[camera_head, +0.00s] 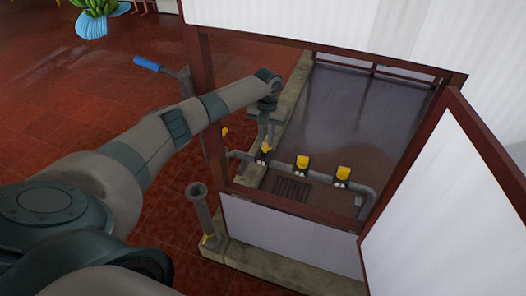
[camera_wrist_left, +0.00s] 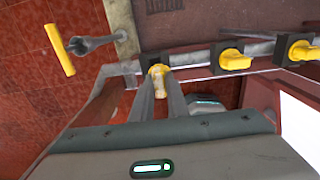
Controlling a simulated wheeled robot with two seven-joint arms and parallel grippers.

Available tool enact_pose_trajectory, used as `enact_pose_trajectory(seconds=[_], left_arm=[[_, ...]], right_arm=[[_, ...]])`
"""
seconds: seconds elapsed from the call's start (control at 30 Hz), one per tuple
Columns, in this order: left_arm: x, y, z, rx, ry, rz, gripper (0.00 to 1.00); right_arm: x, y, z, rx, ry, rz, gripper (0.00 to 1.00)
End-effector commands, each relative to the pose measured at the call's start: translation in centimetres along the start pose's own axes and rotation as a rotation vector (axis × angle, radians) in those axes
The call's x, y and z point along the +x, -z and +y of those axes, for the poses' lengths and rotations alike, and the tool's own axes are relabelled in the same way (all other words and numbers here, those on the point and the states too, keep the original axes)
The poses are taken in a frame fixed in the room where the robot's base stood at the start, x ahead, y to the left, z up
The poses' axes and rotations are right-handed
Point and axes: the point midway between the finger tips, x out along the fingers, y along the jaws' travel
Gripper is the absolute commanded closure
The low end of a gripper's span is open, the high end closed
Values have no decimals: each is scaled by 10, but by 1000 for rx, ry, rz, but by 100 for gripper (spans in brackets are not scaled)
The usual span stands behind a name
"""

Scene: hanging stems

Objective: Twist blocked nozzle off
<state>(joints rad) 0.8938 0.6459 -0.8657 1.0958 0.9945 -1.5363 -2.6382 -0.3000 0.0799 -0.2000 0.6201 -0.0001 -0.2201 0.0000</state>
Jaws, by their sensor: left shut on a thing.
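A grey pipe carries a row of three yellow nozzles on dark blocks. My left gripper (camera_head: 266,146) is at the leftmost nozzle (camera_wrist_left: 159,70), which has a dirty, brownish lower part in the left wrist view. The two fingers of the left gripper (camera_wrist_left: 160,98) lie on either side of this nozzle and are shut on it. The middle nozzle (camera_head: 302,162) and the right nozzle (camera_head: 343,173) stand apart from the gripper. They also show in the left wrist view, the middle one (camera_wrist_left: 231,58) and the right one (camera_wrist_left: 301,50). My right gripper is out of view.
A brown frame with white panels (camera_head: 290,235) surrounds the wet basin floor (camera_head: 365,105). A drain grate (camera_head: 291,190) lies near the pipe. A yellow-handled valve (camera_wrist_left: 59,50) is left of the nozzles. A grey upright pipe (camera_head: 203,212) stands outside at the front left.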

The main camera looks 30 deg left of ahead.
Motion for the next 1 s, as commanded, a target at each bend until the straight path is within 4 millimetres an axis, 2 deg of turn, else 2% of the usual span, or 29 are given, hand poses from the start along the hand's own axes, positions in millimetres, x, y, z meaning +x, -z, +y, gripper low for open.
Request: enact_pose_trajectory(seconds=[0.63,1.0], left_arm=[[-44,0,0,-1,1,-1,100],[-48,0,0,0,0,-1,100]], right_arm=[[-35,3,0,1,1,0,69],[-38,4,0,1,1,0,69]])
